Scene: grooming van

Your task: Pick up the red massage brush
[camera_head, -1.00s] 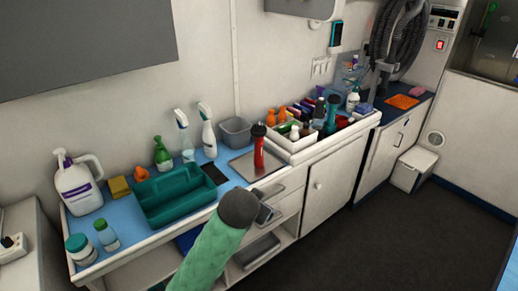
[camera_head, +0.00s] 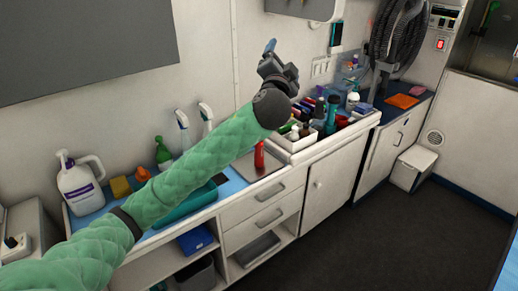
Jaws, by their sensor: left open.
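An upright red object (camera_head: 259,158), which I take for the red massage brush, stands on the grey metal plate (camera_head: 262,173) on the counter. My left gripper (camera_head: 277,58) is open and empty, raised in front of the wall. In the picture it appears above and a little right of the red object, apart from it. My right gripper is not in view.
A white bin (camera_head: 291,147) of bottles stands right of the red object. My arm partly covers the teal caddy (camera_head: 190,204). Spray bottles (camera_head: 183,130) and a white jug (camera_head: 78,187) stand at the left. The floor (camera_head: 350,235) is clear.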

